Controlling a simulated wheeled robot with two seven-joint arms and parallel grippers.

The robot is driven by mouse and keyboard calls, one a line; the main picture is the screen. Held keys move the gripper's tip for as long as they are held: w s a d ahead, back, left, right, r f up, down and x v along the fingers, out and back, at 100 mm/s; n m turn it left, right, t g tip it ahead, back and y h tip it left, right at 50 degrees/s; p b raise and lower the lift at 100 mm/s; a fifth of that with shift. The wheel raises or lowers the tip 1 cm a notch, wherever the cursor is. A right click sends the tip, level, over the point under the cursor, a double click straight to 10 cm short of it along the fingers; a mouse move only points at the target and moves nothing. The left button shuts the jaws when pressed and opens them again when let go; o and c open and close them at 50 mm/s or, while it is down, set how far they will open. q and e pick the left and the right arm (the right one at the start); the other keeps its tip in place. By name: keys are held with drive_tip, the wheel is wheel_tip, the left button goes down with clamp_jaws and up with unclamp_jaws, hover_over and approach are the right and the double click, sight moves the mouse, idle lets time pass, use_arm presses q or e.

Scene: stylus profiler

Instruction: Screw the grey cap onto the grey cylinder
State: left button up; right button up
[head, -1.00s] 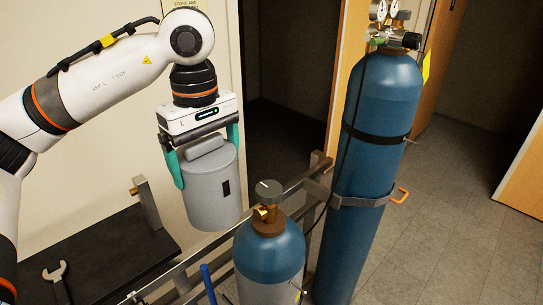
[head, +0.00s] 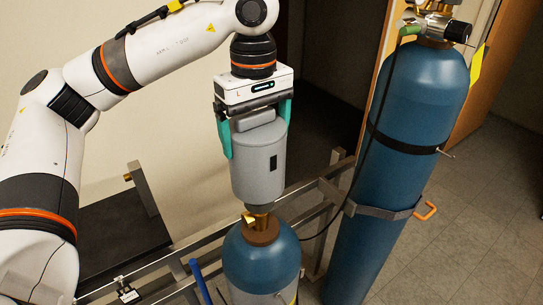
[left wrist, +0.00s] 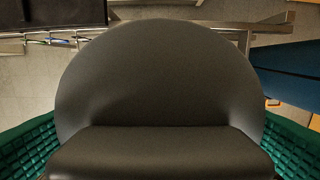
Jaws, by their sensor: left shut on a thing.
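The grey cap (head: 258,165) is a large cylinder with a block-like top and a dark slot on its side. My left gripper (head: 255,132) is shut on it, with teal fingers on either side of its top. The cap hangs upright over the short cylinder (head: 262,265), which has a blue shoulder and a grey lower body. The brass valve (head: 256,216) and brown neck ring (head: 260,233) show just below the cap's bottom edge; the valve's top is largely hidden. In the left wrist view the cap (left wrist: 160,85) fills the middle. My right gripper is not in view.
A tall blue cylinder (head: 408,130) with regulator stands to the right, strapped to a metal rack (head: 325,195). A dark hose runs between it and the short cylinder. A dark bench (head: 120,235) lies at left. A blue rod (head: 200,282) stands beside the short cylinder.

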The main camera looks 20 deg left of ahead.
sight(259, 184)
use_arm(q)
wheel_tip(259, 184, down, 6)
drive_tip(key=shift+s+f+b, duration=0.1)
drive_tip(key=shift+f+b, duration=0.05)
drive_tip(key=shift+b, duration=0.65)
drive_tip(key=shift+f, duration=0.3)
drive_tip(key=shift+d+f+b, duration=0.1)
drive_tip(key=shift+b, duration=0.35)
wheel_tip(259, 184, down, 5)
drive_tip(key=b, duration=0.4)
